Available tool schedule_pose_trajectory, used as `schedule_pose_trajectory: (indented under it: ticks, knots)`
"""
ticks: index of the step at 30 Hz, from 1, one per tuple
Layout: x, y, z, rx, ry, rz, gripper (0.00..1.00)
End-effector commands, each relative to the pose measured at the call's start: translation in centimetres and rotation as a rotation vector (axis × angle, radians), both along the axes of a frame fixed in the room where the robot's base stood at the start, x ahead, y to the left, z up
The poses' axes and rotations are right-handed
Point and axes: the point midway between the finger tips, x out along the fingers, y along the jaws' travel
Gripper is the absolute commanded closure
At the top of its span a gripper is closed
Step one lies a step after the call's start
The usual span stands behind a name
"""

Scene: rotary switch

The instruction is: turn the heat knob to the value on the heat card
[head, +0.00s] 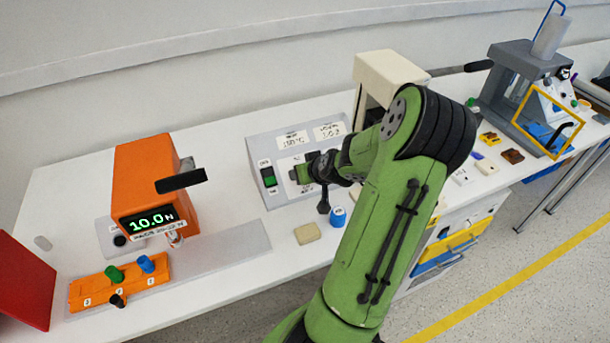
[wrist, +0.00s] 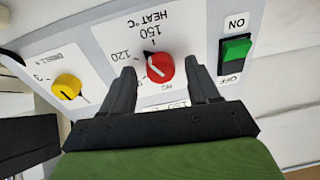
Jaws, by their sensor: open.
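The red heat knob (wrist: 160,68) sits on a white HEAT °C dial plate in the wrist view, which shows the panel upside down. The heat card (head: 292,141) on the panel's upper part seems to read 150 °C. In the head view, my gripper (head: 301,171) hides the knob.
A yellow knob (wrist: 67,86) and a green ON/OFF switch (wrist: 236,48) flank the heat knob. The switch also shows in the head view (head: 268,177). An orange machine (head: 150,185) stands left. A beige block (head: 307,233) and blue-topped item (head: 338,216) lie in front.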

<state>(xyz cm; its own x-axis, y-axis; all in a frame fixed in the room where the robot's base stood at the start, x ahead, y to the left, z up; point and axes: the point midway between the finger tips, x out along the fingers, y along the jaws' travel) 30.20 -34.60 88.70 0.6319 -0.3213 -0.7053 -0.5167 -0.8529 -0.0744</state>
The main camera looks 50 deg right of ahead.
Motion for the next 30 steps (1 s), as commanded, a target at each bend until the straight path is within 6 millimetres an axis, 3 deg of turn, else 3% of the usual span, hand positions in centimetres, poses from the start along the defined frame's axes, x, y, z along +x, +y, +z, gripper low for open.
schedule_pose_trajectory:
  ticks: [9, 21, 30]
  knots:
    - [0.44, -0.19, -0.4, 0.0, 0.0, 0.0, 0.4]
    - [0.41, -0.17, -0.39, 0.001, 0.001, 0.0, 0.95]
    - [0.44, -0.12, -0.4, 0.032, -0.017, -0.042, 0.95]
